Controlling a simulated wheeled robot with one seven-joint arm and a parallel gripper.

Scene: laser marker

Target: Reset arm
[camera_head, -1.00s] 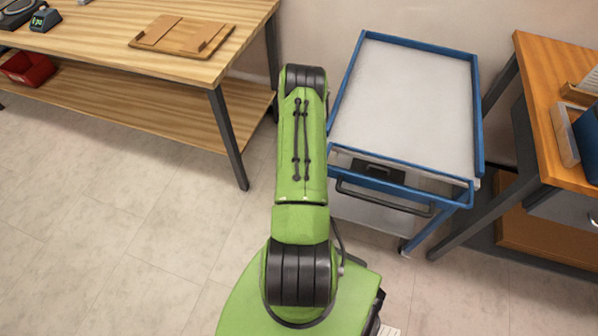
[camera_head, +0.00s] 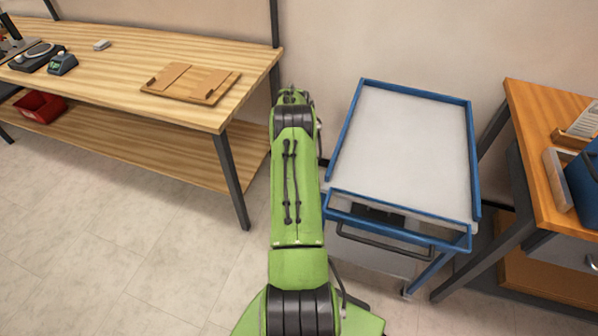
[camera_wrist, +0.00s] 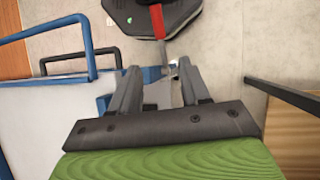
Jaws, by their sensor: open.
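My green arm stretches forward from the bottom middle of the head view, between the wooden workbench and the blue cart. Its far end is hidden behind the arm links there. In the wrist view my gripper (camera_wrist: 157,80) shows its two grey fingers apart, with nothing held between them. Below the fingertips in that view are the floor and the edge of the blue-framed cart, with a dark base and a red part at the top.
The blue cart (camera_head: 473,150) with an empty white top stands right of my arm. The wooden workbench (camera_head: 120,60) at left holds a wooden tray (camera_head: 213,88) and small devices. A red bin (camera_head: 40,104) sits on its lower shelf. Another bench (camera_head: 545,120) stands at right. Floor is clear at lower left.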

